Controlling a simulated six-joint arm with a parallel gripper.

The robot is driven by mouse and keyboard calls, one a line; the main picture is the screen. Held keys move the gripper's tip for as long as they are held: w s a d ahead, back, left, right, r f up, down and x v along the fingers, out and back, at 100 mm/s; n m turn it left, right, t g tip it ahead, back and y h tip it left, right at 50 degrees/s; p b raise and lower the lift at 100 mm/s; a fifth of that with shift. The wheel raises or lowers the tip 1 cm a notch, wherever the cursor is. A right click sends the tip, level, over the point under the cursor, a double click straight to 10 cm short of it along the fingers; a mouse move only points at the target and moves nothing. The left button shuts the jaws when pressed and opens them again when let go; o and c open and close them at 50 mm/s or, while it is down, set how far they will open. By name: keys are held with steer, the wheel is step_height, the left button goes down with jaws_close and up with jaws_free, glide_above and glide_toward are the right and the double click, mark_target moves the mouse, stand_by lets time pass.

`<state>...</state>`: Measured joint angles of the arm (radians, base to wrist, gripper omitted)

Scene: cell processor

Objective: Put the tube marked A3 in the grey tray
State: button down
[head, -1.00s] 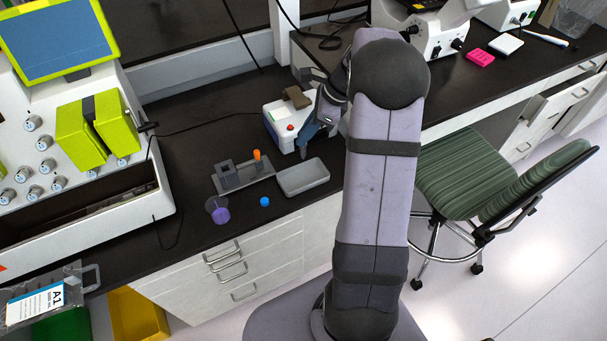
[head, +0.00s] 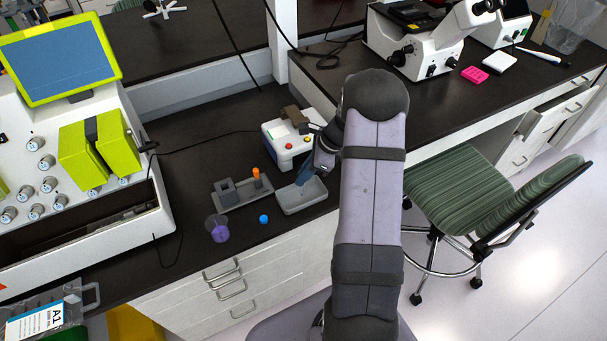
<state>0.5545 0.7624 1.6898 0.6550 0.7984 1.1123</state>
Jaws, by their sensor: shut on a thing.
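The grey tray (head: 318,203) lies on the black bench, right of the grey rack (head: 236,204). My gripper (head: 302,181) points down over the back part of the tray. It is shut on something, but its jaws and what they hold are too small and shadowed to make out. I cannot tell whether its tip touches the tray floor. An orange-capped tube (head: 256,173) stands upright in the rack. No A3 mark can be read on anything.
A white device (head: 291,151) with coloured buttons stands just behind the tray. A small blue round object (head: 263,219) and a clear cup with purple contents (head: 219,230) are near the bench's front edge. A large white machine (head: 90,180) is at the left.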

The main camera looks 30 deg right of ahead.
steer(key=shift+f, duration=0.25)
steer(key=shift+f, duration=0.15)
steer(key=c, duration=1.8)
jaws_free()
steer(key=shift+o, duration=0.2)
steer(key=b+v, duration=0.3)
steer(key=v, duration=0.9)
steer(key=s+a+f+n+g+h, duration=0.2)
steer(key=s+a+f+n+h, duration=0.1)
steer(key=s+a+n, duration=1.6)
steer(key=shift+s+f+n+g+h, duration=0.2)
steer(key=shift+n+g+h, duration=0.35)
steer(key=shift+n, duration=2.35)
